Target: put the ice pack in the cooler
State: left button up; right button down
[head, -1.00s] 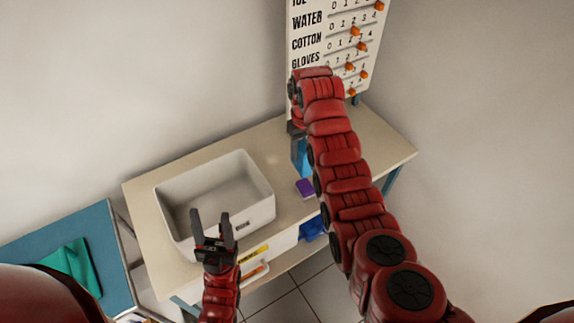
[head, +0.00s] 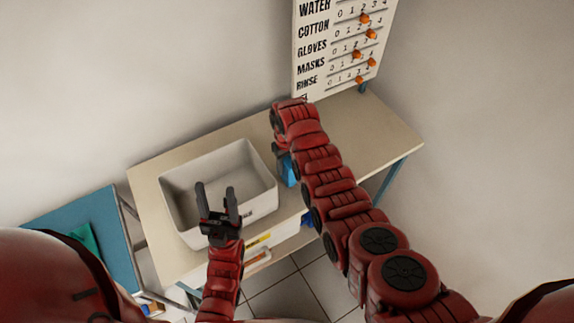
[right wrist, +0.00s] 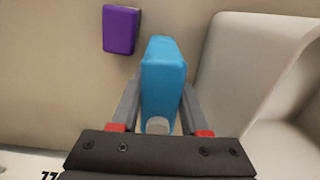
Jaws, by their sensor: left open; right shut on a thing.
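The cooler (head: 262,204) is an open white box on the beige table, and its inside looks empty. It also shows at the right of the right wrist view (right wrist: 235,60). My right gripper (head: 283,158) is shut on the blue ice pack (head: 288,172), just right of the cooler and outside it. In the right wrist view the ice pack (right wrist: 163,85) stands out between the two fingers, with a pale round spot near its base. How high it is above the table is hard to tell. My left gripper (head: 216,192) is open and empty, in front of the cooler's opening in the picture.
A purple block (right wrist: 119,30) lies on the table beside the held pack; my right arm hides it in the head view. A board with orange sliders (head: 345,45) stands at the back. The table's right end (head: 375,140) is clear. A blue side table (head: 100,245) stands at left.

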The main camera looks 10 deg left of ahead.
jog(key=shift+f, duration=0.65)
jog(key=shift+f, duration=0.2)
jog(key=shift+c, duration=2)
grip_release()
jog(key=shift+r, duration=0.15)
